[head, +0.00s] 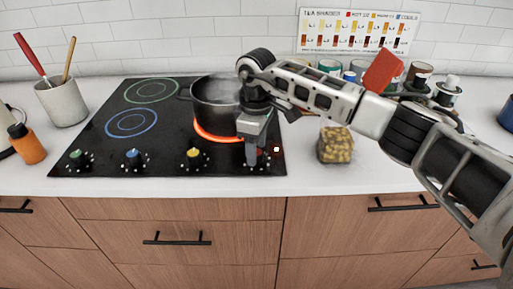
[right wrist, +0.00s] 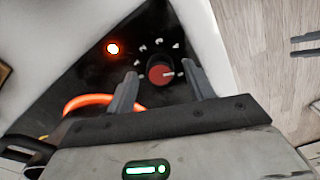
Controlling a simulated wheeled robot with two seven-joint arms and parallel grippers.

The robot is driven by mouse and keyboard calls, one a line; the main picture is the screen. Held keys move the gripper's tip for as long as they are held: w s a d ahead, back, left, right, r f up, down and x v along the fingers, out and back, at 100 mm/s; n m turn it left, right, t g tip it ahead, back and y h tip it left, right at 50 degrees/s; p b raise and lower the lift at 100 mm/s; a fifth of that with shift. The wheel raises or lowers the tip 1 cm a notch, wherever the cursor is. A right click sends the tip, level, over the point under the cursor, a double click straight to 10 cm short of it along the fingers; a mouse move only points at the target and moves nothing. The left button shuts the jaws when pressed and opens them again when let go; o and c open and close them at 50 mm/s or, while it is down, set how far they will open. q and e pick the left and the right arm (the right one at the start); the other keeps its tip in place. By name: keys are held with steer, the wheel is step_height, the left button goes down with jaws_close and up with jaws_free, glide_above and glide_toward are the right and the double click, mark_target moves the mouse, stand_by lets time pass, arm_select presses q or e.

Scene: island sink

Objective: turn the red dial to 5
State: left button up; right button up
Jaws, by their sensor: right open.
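The red dial (right wrist: 160,74) shows in the right wrist view on the black cooktop (head: 95,148), with a light pointer line toward the right of that picture. White marks lie around it, too small to read. My right gripper (head: 252,160) is open and points down at the cooktop's front right corner; it hides the dial in the head view. In the right wrist view the fingers of my right gripper (right wrist: 160,80) stand on either side of the dial, apart from each other; I cannot tell whether they touch it. My left gripper is not in view.
A dark pot (head: 212,95) sits on a glowing red burner behind the gripper. Yellow (head: 193,154), blue (head: 132,156) and green (head: 76,156) dials line the front left. A yellowish block (head: 335,146) stands right of the cooktop. A small light (right wrist: 112,48) glows near the red dial.

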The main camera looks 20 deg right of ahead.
arm_select(q)
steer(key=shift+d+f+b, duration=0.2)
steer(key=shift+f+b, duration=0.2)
steer(key=shift+b, duration=0.55)
arm_select(e)
step_height(320, 180, up, 15)
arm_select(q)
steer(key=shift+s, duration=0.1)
arm_select(e)
steer(key=shift+s, duration=0.1)
